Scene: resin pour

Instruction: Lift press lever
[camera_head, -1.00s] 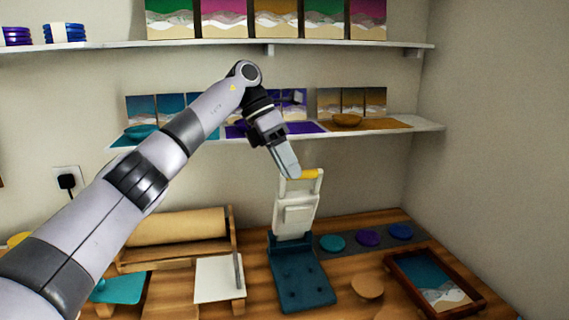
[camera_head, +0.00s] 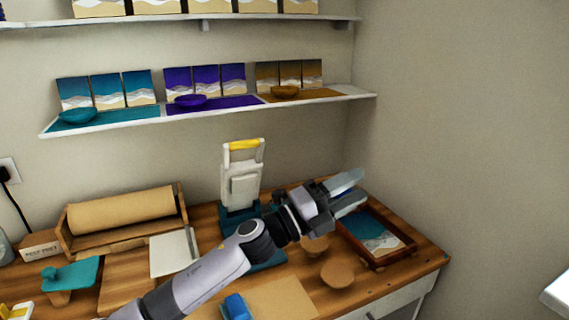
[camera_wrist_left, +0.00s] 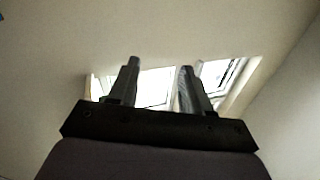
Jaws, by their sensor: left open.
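The press has a white lever frame (camera_head: 242,185) that stands upright with a yellow grip bar (camera_head: 244,144) across its top. Its teal base (camera_head: 268,255) on the table is partly hidden behind my left arm. My left gripper (camera_head: 356,187) is to the right of the press, apart from the lever and in front of the framed tray. Its two fingers are spread with nothing between them. In the left wrist view the open fingers (camera_wrist_left: 158,72) show against a pale ceiling and bright windows; the press is not seen there. My right gripper is not in view.
A framed blue picture tray (camera_head: 408,247) lies at the right of the table. Wooden round pieces (camera_head: 337,274) stand in front of it. A paper roll holder (camera_head: 125,222) and white board (camera_head: 174,252) are at left. A shelf (camera_head: 350,94) runs above the press.

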